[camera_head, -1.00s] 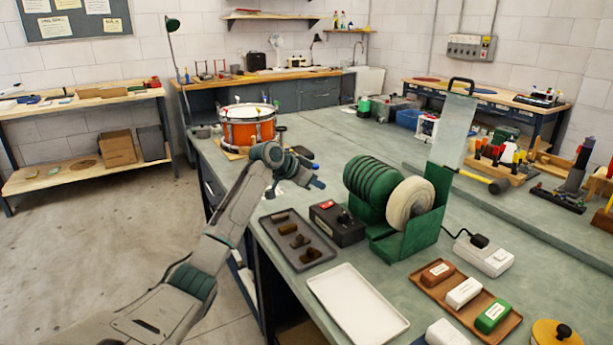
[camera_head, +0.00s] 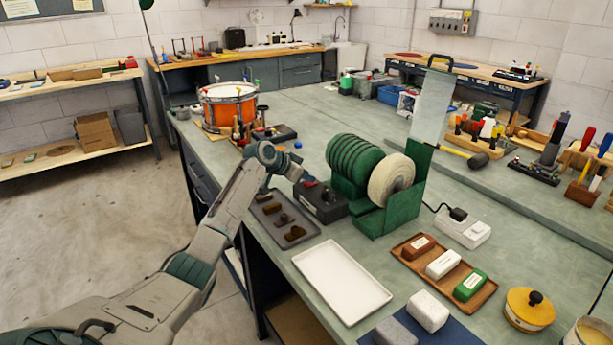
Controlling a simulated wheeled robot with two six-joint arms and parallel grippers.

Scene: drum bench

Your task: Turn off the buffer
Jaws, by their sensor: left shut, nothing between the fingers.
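The buffer is a green ribbed motor (camera_head: 352,165) with a pale round buffing wheel (camera_head: 392,178) in a green guard. I cannot tell if the wheel is spinning. My left gripper (camera_head: 299,174) is shut and empty, at the far left edge of the box. It hides part of the box top, and I cannot tell if it touches. My right gripper is not in view.
A dark tray (camera_head: 290,238) with brown pieces lies below my left wrist. A white tray (camera_head: 341,281) and a wooden tray (camera_head: 405,251) of labelled bars lie nearer. An orange drum (camera_head: 229,108) stands behind. A clear shield (camera_head: 431,105) rises behind the wheel.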

